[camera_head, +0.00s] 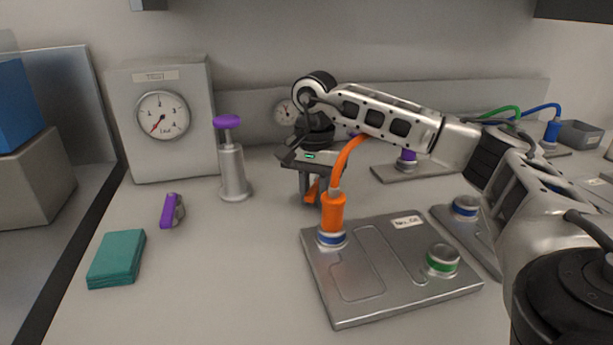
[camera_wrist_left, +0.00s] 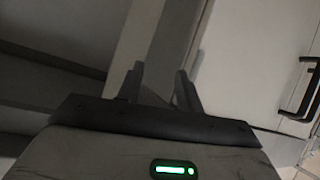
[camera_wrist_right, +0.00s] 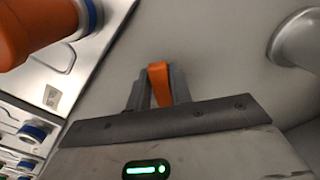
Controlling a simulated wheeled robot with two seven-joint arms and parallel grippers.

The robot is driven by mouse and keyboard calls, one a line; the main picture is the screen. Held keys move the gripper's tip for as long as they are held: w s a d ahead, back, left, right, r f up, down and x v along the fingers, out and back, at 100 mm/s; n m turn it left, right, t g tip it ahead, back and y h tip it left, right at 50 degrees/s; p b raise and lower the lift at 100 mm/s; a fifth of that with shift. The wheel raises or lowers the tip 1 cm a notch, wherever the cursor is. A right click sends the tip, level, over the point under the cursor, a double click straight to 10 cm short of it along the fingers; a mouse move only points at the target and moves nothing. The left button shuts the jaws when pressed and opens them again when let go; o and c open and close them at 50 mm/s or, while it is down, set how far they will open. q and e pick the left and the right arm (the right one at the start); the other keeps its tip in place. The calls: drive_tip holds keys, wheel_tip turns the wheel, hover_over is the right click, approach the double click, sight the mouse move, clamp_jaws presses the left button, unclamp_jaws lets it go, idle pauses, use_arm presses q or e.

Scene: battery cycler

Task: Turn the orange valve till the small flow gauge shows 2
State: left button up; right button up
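The orange valve (camera_head: 312,191) shows low between the fingers of my right gripper (camera_head: 312,188), behind the orange plug. In the right wrist view its orange handle (camera_wrist_right: 159,84) fills the gap between the fingertips, and my right gripper (camera_wrist_right: 158,88) appears shut on it. The small flow gauge (camera_head: 284,112) is on the back panel, its right side close to my arm; its numbers are too small to read. My left gripper (camera_wrist_left: 160,85) is open and empty in the left wrist view, and out of the head view.
An orange plug (camera_head: 332,213) with its cable stands on a metal plate (camera_head: 372,316) close in front of my right gripper. A purple-topped cylinder (camera_head: 232,172) and a large gauge (camera_head: 162,115) stand to the left. A teal block (camera_head: 117,259) lies at front left.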

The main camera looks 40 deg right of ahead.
sight(314, 191)
use_arm(q)
drive_tip(key=shift+r, duration=0.2)
use_arm(e)
drive_tip(key=shift+o, duration=0.5)
